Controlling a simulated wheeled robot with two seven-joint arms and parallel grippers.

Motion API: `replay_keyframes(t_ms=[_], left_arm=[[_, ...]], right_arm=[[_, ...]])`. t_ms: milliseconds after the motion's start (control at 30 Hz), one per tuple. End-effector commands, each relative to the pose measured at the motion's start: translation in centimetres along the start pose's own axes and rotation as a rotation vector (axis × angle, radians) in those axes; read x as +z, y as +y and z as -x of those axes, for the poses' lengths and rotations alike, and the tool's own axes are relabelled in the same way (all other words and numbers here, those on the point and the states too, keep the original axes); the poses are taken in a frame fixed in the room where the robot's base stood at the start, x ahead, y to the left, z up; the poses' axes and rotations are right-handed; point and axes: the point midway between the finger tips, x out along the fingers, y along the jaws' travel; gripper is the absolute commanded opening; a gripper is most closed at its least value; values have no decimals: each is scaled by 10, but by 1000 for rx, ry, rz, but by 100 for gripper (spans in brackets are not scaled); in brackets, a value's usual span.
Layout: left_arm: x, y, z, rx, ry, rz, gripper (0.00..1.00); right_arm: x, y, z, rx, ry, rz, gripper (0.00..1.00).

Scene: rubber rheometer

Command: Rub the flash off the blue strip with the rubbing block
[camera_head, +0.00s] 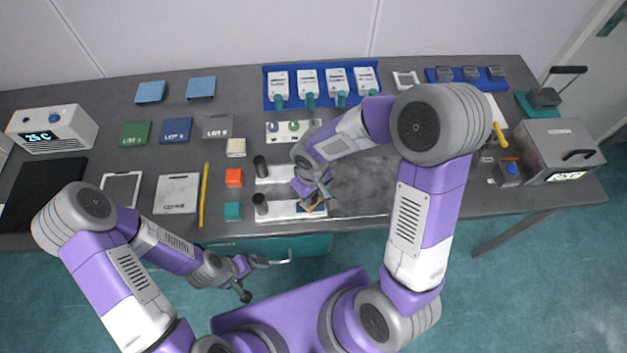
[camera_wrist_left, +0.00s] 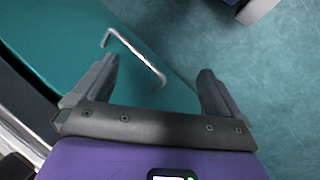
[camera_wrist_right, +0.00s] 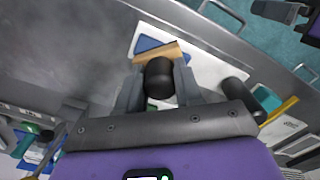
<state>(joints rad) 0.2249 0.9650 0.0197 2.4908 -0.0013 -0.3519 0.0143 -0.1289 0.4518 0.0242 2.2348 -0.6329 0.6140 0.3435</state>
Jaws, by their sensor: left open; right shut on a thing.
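The rubbing block (camera_wrist_right: 165,54) is wooden with a dark round handle (camera_wrist_right: 158,78). My right gripper (camera_wrist_right: 158,85) is shut on this handle. In the head view my right gripper (camera_head: 317,192) is over the front metal plate (camera_head: 285,215). A blue piece (camera_wrist_right: 147,43), seemingly the blue strip, lies on this plate beside the block and is partly covered by it. Contact between block and strip cannot be told, and flash is too small to see. My left gripper (camera_head: 252,276) is open and empty, low in front of the bench; its spread fingers (camera_wrist_left: 158,90) show in its wrist view.
A teal drawer front (camera_head: 220,246) with a metal handle (camera_wrist_left: 135,58) is close to my left gripper. A black post (camera_head: 261,204) stands on the front plate's left end. A second plate (camera_head: 280,174) lies behind. Orange (camera_head: 234,178) and teal (camera_head: 232,211) blocks sit to the left.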

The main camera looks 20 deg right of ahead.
Motion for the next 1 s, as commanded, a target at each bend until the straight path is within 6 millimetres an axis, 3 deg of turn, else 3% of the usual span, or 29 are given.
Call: replay_keyframes(t_ms=[33, 600, 1000], left_arm=[[0, 3, 7, 0, 1, 0, 99], [2, 16, 42, 0, 1, 0, 99], [2, 17, 45, 0, 1, 0, 99]], right_arm=[[-1, 0, 10, 1, 5, 1, 2], [-3, -3, 60, 1, 6, 8, 2], [-3, -3, 64, 1, 5, 8, 2]])
